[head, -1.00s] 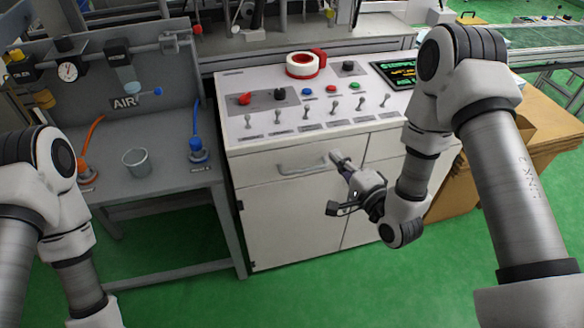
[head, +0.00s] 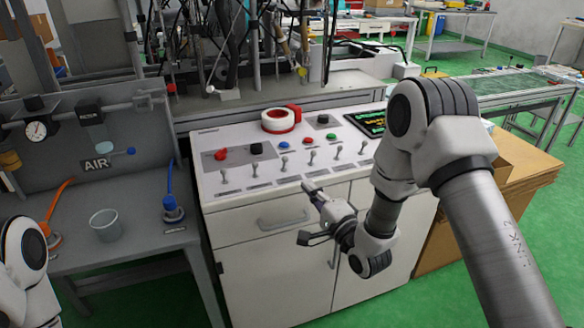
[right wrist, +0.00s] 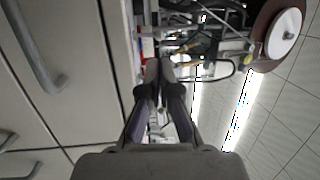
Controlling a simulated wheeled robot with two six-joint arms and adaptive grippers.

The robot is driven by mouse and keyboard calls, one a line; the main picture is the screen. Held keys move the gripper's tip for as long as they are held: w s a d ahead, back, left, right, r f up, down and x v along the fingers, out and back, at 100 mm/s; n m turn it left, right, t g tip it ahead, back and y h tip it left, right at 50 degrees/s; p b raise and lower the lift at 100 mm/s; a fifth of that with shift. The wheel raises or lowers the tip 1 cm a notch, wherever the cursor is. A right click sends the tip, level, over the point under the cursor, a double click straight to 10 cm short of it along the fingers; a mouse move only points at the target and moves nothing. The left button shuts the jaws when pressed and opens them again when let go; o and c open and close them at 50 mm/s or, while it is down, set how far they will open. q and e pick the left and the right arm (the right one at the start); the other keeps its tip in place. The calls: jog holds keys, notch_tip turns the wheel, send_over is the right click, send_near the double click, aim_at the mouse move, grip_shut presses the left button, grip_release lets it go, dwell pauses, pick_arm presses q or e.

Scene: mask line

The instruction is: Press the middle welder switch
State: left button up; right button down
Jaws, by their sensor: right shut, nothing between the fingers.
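The white control console (head: 205,190) stands in the middle of the head view, with a row of several small toggle switches along its front. One of the middle switches (head: 311,157) stands upright; the labels are too small to read, so I cannot tell which is the middle welder switch. My right gripper (head: 308,187) is shut and empty, just in front of the console's front edge and below the switch row, apart from the switches. Its closed fingertips also show in the right wrist view (right wrist: 158,72). My left gripper is out of view.
Red, blue and green buttons, a red knob (head: 221,154), a red-and-white tape roll (head: 279,121) and a dark screen lie behind the switches. A drawer handle (head: 283,222) juts out below. A grey bench with a metal cup (head: 106,226) stands at left.

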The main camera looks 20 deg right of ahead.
aim_at(287, 160)
jog(key=x, duration=0.8)
jog(key=shift+w, duration=0.4)
jog(key=shift+r+p, duration=0.25)
jog(key=shift+p, duration=0.35)
jog(key=shift+g, duration=0.3)
jog(key=shift+p, duration=0.3)
